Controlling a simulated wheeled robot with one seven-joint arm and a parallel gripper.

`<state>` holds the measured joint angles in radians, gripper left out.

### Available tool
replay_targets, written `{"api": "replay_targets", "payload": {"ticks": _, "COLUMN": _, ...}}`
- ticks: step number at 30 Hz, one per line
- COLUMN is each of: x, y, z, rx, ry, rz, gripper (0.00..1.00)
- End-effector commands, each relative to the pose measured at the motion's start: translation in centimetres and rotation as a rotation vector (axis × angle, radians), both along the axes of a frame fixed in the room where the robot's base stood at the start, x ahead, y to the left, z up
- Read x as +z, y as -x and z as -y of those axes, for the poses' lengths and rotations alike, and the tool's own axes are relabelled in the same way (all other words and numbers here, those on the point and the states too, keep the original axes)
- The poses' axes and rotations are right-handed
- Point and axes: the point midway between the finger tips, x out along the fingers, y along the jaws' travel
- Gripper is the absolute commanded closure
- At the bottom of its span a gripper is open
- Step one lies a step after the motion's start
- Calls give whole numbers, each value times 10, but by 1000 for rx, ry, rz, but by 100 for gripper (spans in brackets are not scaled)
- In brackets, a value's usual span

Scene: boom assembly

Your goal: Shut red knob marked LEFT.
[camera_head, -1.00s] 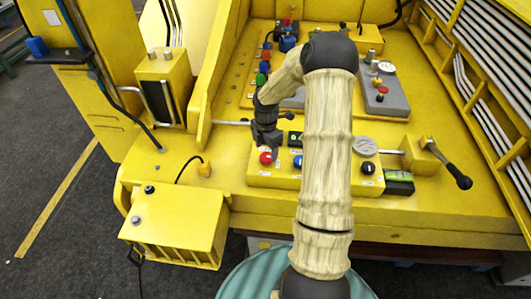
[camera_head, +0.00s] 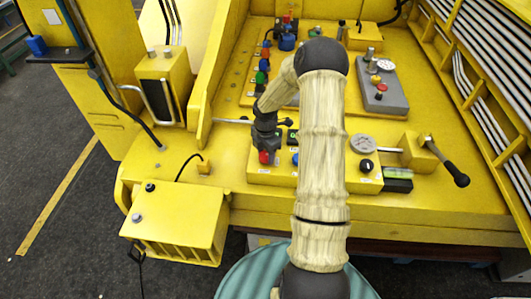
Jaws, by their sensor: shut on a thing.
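The red knob (camera_head: 264,157) sits at the left end of the front yellow control box (camera_head: 331,182). My gripper (camera_head: 266,151) points down over it, with its fingers at the knob, and it is shut on the red knob. The fingertips partly cover the knob. A small label lies below the knob, but its lettering is too small to read.
A black knob (camera_head: 366,165), a gauge (camera_head: 362,144) and a lever (camera_head: 448,164) are farther right. A grey panel (camera_head: 382,88) with buttons stands behind. The deck left of the box is mostly clear.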

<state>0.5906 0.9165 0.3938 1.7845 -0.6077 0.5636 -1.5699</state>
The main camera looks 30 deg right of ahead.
Motion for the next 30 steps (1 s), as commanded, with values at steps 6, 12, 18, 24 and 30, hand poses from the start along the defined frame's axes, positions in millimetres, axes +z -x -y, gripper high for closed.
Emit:
{"api": "replay_targets", "payload": {"ticks": 6, "x": 0, "y": 0, "z": 0, "rx": -39, "ry": 1, "rz": 1, "gripper": 78}}
{"api": "replay_targets", "payload": {"ticks": 12, "x": 0, "y": 0, "z": 0, "rx": -132, "ry": 0, "rz": 1, "gripper": 78}}
{"api": "replay_targets", "payload": {"ticks": 18, "x": -1, "y": -1, "z": 0, "rx": -282, "ry": 1, "rz": 1, "gripper": 78}}
{"api": "replay_targets", "payload": {"ticks": 24, "x": -1, "y": -1, "z": 0, "rx": -466, "ry": 1, "rz": 2, "gripper": 78}}
{"api": "replay_targets", "payload": {"ticks": 30, "x": -1, "y": 0, "z": 0, "rx": -656, "ry": 1, "rz": 2, "gripper": 78}}
